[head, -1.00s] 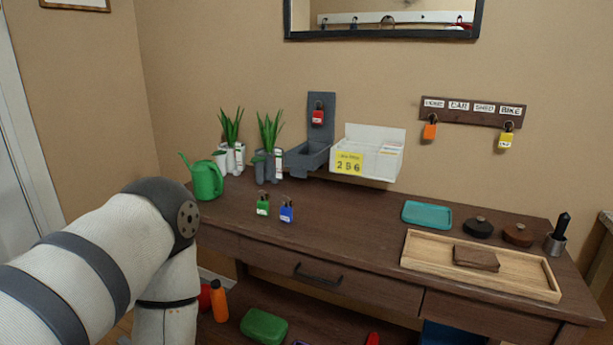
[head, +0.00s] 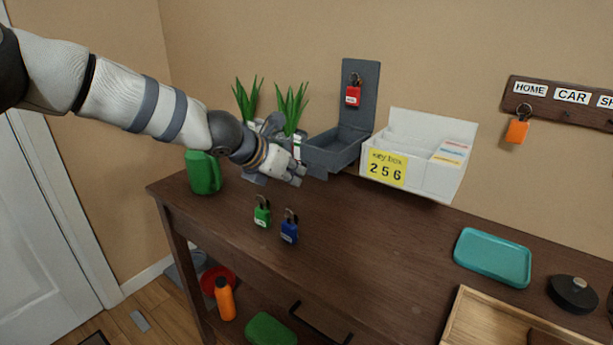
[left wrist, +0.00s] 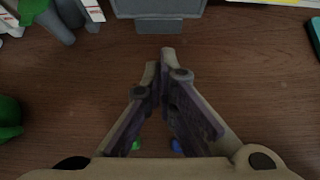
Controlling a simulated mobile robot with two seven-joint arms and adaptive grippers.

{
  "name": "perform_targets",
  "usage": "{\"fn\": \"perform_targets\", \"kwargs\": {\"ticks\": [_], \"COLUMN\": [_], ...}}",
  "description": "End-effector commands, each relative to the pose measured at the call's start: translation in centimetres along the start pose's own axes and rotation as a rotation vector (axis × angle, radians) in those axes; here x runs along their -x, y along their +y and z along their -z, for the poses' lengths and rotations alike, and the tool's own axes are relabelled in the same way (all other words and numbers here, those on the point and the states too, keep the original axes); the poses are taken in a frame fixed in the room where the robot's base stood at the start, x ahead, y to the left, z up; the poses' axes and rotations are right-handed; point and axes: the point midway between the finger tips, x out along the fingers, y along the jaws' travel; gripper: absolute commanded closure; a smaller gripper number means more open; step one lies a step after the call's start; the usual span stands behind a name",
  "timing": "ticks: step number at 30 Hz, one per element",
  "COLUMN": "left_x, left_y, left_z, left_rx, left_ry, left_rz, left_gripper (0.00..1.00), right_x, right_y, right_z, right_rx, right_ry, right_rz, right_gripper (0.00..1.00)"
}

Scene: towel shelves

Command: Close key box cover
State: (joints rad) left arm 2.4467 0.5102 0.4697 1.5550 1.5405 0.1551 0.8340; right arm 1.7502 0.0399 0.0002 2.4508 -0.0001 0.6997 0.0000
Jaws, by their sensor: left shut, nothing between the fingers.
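A dark grey box (head: 331,154) with an open top sits at the back of the desk. My left gripper (head: 299,177) is shut and empty, in front and left of the grey box. In the left wrist view its closed fingertips (left wrist: 159,58) point toward the grey box's front (left wrist: 160,8). My right gripper is out of view.
Potted plants (head: 290,110) and a green watering can (head: 203,172) stand left of the box. A teal tray (head: 493,257) lies right. The desk middle is clear.

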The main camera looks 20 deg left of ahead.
Motion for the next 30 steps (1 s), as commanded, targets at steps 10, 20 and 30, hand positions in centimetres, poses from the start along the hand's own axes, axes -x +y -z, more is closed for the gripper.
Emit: {"fn": "perform_targets", "kwargs": {"ticks": [10, 20, 30], "left_x": [-7.6, -8.6, -8.2], "left_y": [0.0, 0.0, 0.0], "left_z": [1.2, 0.6, 0.3], "left_rx": [0.002, -0.001, -0.002], "left_ry": [0.017, 0.008, 0.008], "left_rz": [0.002, 0.000, 0.000], "left_gripper": [1.00, 1.00, 1.00], "right_x": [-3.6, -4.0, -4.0], "right_y": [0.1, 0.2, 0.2], "right_z": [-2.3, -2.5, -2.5], "right_rx": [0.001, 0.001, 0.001], "right_ry": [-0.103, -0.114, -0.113], "right_rz": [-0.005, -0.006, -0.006], "right_gripper": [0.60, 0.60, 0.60]}}
